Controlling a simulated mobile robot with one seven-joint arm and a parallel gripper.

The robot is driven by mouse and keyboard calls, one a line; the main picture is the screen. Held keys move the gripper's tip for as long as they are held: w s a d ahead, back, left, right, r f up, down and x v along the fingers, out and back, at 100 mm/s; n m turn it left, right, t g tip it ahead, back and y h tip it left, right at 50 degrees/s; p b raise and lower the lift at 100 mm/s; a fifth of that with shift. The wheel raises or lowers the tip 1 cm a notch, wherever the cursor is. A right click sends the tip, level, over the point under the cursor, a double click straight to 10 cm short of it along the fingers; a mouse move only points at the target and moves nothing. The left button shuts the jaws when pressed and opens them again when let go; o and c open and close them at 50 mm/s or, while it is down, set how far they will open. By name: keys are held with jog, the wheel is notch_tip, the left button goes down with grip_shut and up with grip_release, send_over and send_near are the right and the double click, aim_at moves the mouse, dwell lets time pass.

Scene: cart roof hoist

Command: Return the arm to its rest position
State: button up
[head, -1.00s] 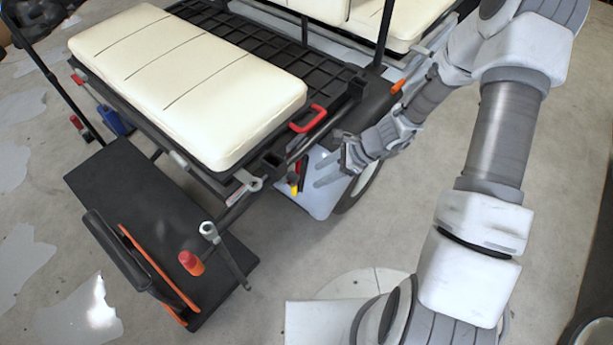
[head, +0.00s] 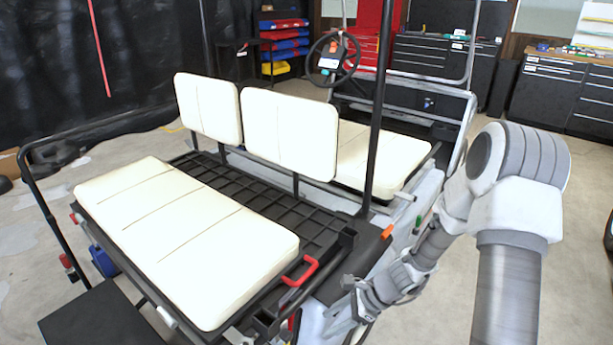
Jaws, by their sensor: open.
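My gripper (head: 345,318) is at the lower middle of the head view, at the end of my arm (head: 430,250), which reaches in from the right. The fingers are small and partly blurred into the pale side panel behind them, but the jaws are apart and nothing shows between them. The gripper is low beside the rear corner of the cart, right of and below a red handle (head: 300,271). I cannot tell whether it touches the cart.
The cart's rear cream seat (head: 180,240) lies left of my arm, with a black slatted deck (head: 290,213) behind it. A black roof post (head: 376,120) rises close by. Drawer cabinets (head: 555,95) line the back. Bare floor (head: 430,315) lies right of the cart.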

jog(key=s+r+n+h+p, duration=0.25)
jog(key=r+n, duration=0.25)
jog(key=r, duration=0.7)
jog(key=s+r+n+h+p, duration=0.1)
jog(key=s+r+n+p, duration=0.15)
jog(key=r+n, duration=0.7)
jog(key=s+d+r+n+t+h+p, duration=0.2)
jog(key=s+r, duration=0.4)
jog(key=r, duration=0.5)
jog(key=s+d+r+n+t+h+p, duration=0.2)
jog(key=s+r, duration=0.4)
jog(key=r, duration=0.5)
jog(key=shift+s+d+n+p, duration=0.2)
jog(key=shift+d+n+p, duration=0.15)
jog(key=shift+d+p, duration=0.6)
jog(key=shift+a+h, duration=0.25)
jog(key=shift+c, duration=0.6)
jog(key=shift+a, duration=0.2)
